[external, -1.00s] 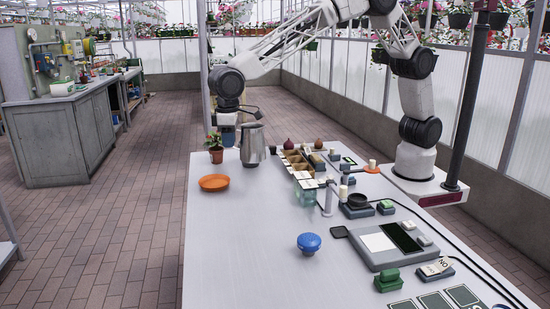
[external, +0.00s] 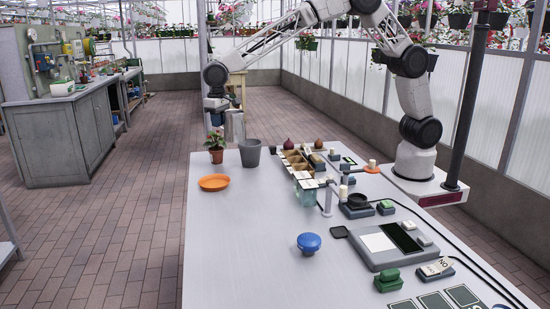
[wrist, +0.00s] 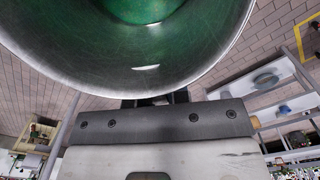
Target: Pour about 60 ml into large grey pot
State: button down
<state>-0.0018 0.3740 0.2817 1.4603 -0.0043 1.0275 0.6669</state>
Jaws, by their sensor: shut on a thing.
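A large grey pot (external: 250,155) stands upright on the far left end of the table in the external view. My gripper (external: 216,106) is up beyond the table's far end, shut on a metal jug (external: 235,127). The jug is above and left of the grey pot, apart from it in the picture, and looks roughly upright. In the wrist view the jug's wide metal wall (wrist: 150,84) fills the top, with green inside it (wrist: 140,8). The grey pot's inside cannot be seen, nor can I tell the liquid level.
An orange saucer (external: 213,183) lies in front. Compartment boxes (external: 293,160) and small devices line the right side. The table's left front is clear.

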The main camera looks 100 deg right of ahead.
jog(key=s+d+m, duration=0.2)
jog(key=d+m, duration=0.1)
jog(key=d, duration=0.9)
jog(key=s+d+m, duration=0.2)
jog(key=d+m, duration=0.1)
jog(key=d, duration=0.9)
notch_tip(320, 180, down, 13)
jog(key=shift+f, duration=0.2)
jog(key=s+a+r+t+h, duration=0.2)
jog(key=a+r+h, duration=0.2)
jog(key=r+h, duration=0.2)
jog(key=s+a+r+t+h, duration=0.2)
jog(key=a+r+h, duration=0.3)
jog(key=r, duration=0.3)
jog(key=shift+t+h, duration=0.5)
jog(key=shift+s+a+t+h, duration=0.2)
jog(key=shift+a+t+h, duration=0.1)
jog(key=shift+a+h, duration=0.2)
